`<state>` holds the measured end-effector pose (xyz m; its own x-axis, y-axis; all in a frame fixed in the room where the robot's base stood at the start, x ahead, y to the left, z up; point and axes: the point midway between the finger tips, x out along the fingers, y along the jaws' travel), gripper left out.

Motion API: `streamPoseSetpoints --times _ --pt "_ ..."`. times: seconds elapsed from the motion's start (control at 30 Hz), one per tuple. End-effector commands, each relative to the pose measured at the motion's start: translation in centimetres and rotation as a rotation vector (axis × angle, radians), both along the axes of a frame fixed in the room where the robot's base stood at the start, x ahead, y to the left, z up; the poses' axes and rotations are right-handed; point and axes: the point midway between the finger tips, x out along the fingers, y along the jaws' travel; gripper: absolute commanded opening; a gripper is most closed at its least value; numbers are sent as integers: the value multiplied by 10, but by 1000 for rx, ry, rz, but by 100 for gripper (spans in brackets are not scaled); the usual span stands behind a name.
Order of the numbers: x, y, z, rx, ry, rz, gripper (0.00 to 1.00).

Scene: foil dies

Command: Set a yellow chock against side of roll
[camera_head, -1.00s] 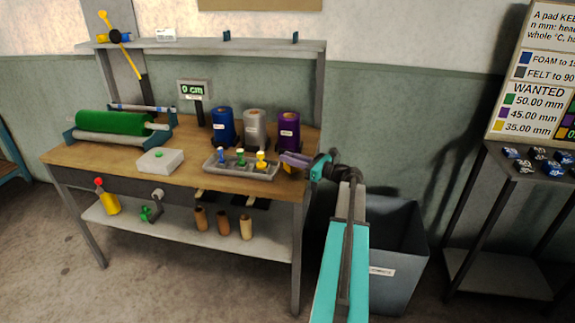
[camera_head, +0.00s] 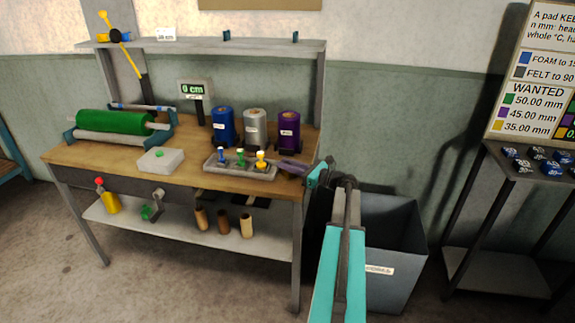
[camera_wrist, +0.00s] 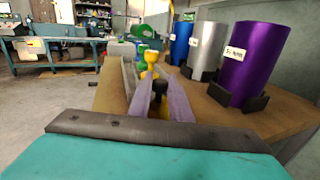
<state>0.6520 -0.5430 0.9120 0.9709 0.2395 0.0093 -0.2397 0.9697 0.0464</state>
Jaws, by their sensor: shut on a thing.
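My gripper (camera_head: 284,166), with purple fingers, is at the right end of the workbench, in front of the purple roll (camera_head: 289,131). In the wrist view, my gripper (camera_wrist: 161,88) is shut on a yellow piece (camera_wrist: 164,105), apparently the chock, mostly hidden between the fingers. The purple roll (camera_wrist: 252,60) stands upright to the right of the fingers, apart from them, with black blocks at its base. The silver roll (camera_head: 255,129) and blue roll (camera_head: 223,126) stand upright to its left. The green roll (camera_head: 115,122) lies on a stand at the far left.
A grey tray (camera_head: 240,171) with coloured pegs lies just left of my gripper. A white box (camera_head: 160,161) sits on the bench (camera_head: 90,158). A display reading 0 cm (camera_head: 195,89) stands behind. A grey bin (camera_head: 395,245) is right of the bench.

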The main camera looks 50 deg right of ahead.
Motion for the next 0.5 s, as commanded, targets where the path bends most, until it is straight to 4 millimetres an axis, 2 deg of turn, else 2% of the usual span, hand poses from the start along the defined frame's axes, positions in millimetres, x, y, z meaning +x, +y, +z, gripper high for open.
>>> streamPoseSetpoints --times 0.27,0.3,0.37,0.5 --pt "-1 -1 -2 0 0 -1 0" --pt "-1 -1 -2 0 0 -1 24" --pt "-1 -1 -2 0 0 -1 35" --pt "-1 -1 -2 0 0 -1 36"
